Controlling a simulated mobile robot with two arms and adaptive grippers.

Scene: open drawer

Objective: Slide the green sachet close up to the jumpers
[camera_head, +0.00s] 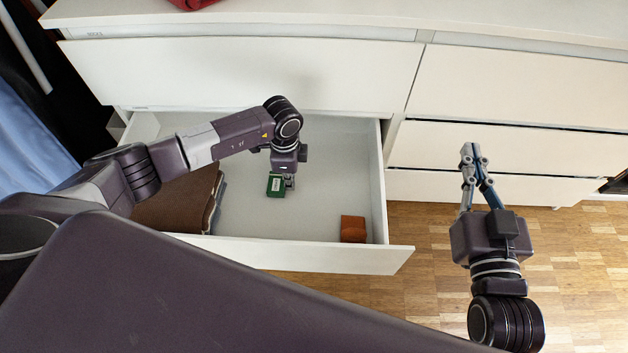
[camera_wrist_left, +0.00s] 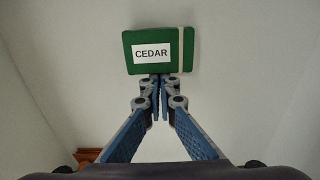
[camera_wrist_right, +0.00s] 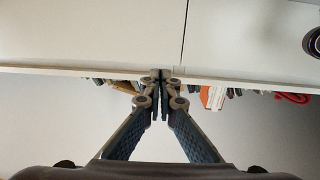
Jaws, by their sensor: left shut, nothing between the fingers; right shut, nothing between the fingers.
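The green sachet (camera_head: 275,186), with a white CEDAR label, lies on the floor of the open drawer, near its middle. It also shows in the left wrist view (camera_wrist_left: 158,50). The jumpers (camera_head: 178,203), a brown folded stack, lie at the drawer's left end, partly behind my left arm, with a gap between them and the sachet. My left gripper (camera_head: 290,183) is shut and empty, inside the drawer at the sachet's right side. In the left wrist view its tips (camera_wrist_left: 160,80) are at the sachet's edge; touching cannot be told. My right gripper (camera_head: 467,152) is shut and empty, outside the drawer.
An orange-brown block (camera_head: 353,229) sits in the drawer's front right corner. The drawer's front panel (camera_head: 300,255) and right wall (camera_head: 376,180) bound the space. The drawer floor between sachet and jumpers is clear. Shut drawers (camera_head: 510,90) stand at the right.

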